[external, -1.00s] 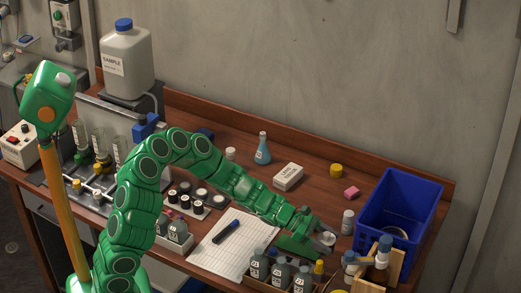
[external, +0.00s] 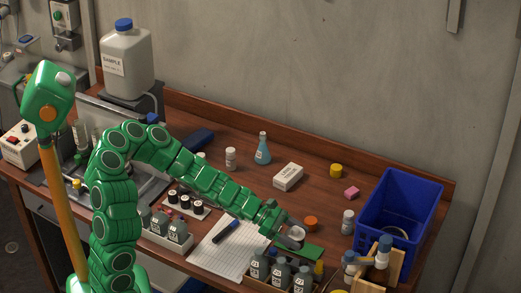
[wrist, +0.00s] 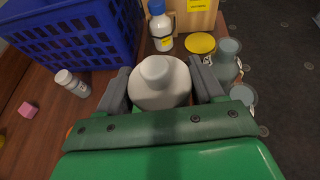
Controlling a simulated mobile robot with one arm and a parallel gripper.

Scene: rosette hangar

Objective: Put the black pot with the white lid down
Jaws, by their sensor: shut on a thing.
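The black pot with the white lid is between my gripper's fingers. In the wrist view its white lid (wrist: 160,84) fills the space between the two grey fingers, and its dark body is hidden beneath. In the external view the pale lid (external: 297,233) shows at the tip of my gripper (external: 290,232), over or beside a green board (external: 302,252). My gripper is shut on the pot. I cannot tell whether the pot's base touches anything.
A crate of dark bottles (external: 277,279) stands just in front of the gripper. An orange-lidded pot (external: 311,223) is close behind. A white bottle (external: 347,222), a blue bin (external: 399,185) and a wooden holder (external: 391,268) stand to the right. A paper sheet (external: 207,255) lies left.

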